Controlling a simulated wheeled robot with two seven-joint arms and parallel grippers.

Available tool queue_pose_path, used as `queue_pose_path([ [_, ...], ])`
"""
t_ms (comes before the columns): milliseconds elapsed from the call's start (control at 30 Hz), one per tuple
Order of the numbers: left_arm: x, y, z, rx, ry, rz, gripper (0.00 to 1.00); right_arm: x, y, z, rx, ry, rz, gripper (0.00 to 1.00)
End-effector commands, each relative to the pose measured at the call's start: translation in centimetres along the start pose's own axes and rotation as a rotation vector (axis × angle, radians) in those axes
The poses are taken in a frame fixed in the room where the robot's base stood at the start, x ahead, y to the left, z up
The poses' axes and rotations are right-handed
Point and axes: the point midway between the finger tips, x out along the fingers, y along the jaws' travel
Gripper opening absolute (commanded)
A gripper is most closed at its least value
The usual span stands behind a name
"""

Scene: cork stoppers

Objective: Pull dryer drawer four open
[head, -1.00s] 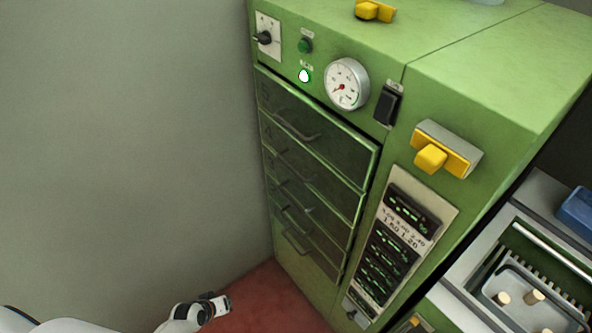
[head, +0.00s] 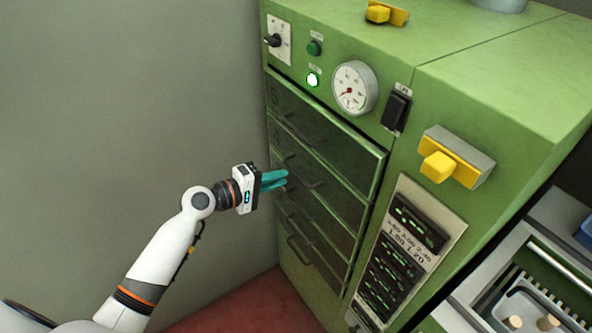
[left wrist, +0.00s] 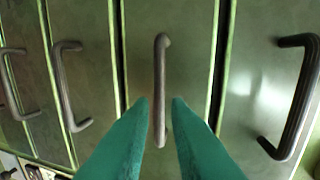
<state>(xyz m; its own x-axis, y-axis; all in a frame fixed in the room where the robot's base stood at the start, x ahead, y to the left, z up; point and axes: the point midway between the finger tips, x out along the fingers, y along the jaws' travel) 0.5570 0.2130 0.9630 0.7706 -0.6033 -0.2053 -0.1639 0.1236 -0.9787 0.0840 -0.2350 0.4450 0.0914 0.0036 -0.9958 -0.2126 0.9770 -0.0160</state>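The green dryer has a stack of dark-fronted drawers. Drawer four (head: 335,196), second from the top, is shut, with a dark bar handle (head: 307,184). My left gripper (head: 286,179), with teal fingers, is at the left end of this handle. In the left wrist view the handle (left wrist: 160,60) lies between the two open fingers (left wrist: 160,101), with a gap on each side. I cannot tell how deep it sits between them. My right gripper is not in view.
The top drawer's handle (left wrist: 300,95) and lower drawers' handles (left wrist: 66,90) are close on either side. A gauge (head: 354,88), switches and yellow knobs (head: 438,166) are on the dryer. A grey wall (head: 120,110) stands left. A tray with corks (head: 530,312) is at lower right.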

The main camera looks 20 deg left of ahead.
Motion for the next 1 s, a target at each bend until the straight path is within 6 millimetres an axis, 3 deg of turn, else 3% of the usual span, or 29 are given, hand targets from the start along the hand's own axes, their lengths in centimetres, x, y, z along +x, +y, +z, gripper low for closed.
queue_pose_path([
  [133,2.9,-0.2,0.0,-0.001,0.000,-0.002,0.16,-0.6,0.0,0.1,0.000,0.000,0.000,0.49],
  [333,5.3,0.0,0.1,0.000,-0.001,0.000,0.16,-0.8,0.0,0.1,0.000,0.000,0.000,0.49],
  [700,5.9,0.1,0.0,0.001,-0.001,0.001,0.16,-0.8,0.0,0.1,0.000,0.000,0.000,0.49],
  [833,5.9,0.1,0.0,0.001,-0.001,0.001,0.00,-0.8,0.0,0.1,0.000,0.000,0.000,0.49],
  [1000,5.9,0.1,0.0,0.001,-0.001,0.001,0.00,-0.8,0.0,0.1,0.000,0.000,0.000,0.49],
])
